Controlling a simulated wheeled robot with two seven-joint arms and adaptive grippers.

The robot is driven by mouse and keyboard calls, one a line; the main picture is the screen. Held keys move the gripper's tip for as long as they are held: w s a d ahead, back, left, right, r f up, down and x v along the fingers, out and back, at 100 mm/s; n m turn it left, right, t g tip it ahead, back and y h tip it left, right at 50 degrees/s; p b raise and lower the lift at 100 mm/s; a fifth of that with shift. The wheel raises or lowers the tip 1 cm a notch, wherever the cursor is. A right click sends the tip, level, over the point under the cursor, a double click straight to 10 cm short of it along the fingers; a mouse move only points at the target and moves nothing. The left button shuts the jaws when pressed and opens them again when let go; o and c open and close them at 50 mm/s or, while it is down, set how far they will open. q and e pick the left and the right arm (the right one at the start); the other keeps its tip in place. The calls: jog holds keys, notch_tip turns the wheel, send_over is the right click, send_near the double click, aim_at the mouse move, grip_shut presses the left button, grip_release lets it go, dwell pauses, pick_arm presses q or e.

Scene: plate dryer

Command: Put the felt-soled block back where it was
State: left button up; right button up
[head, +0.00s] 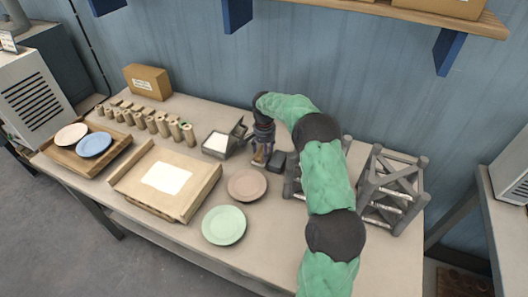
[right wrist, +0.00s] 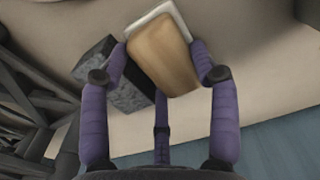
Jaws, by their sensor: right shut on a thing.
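My right gripper (head: 261,158) is low over the table near the back middle, with purple fingers. In the right wrist view the right gripper (right wrist: 163,68) is shut on a tan block (right wrist: 160,52) with a pale layer along its far edge, which looks like the felt-soled block. In the head view only a small part of the block shows between the fingers. Whether it touches the table is hard to tell. A dark grey block (head: 277,161) sits just right of the gripper, and this dark block (right wrist: 118,78) also shows beside the held one in the wrist view. My left gripper is out of view.
A small tray with a white pad (head: 216,144) stands left of the gripper. A pink plate (head: 247,185) and a green plate (head: 224,225) lie in front. A grey rack (head: 393,187) stands right, another partly behind my arm. A wooden tray (head: 128,181) and several cylinders (head: 151,122) are left.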

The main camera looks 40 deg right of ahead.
jog(key=shift+f, duration=0.15)
jog(key=o, duration=1.6)
jog(key=shift+c, duration=0.2)
notch_tip(320, 180, up, 12)
jog(key=p, duration=0.3)
jog(key=shift+r, duration=0.2)
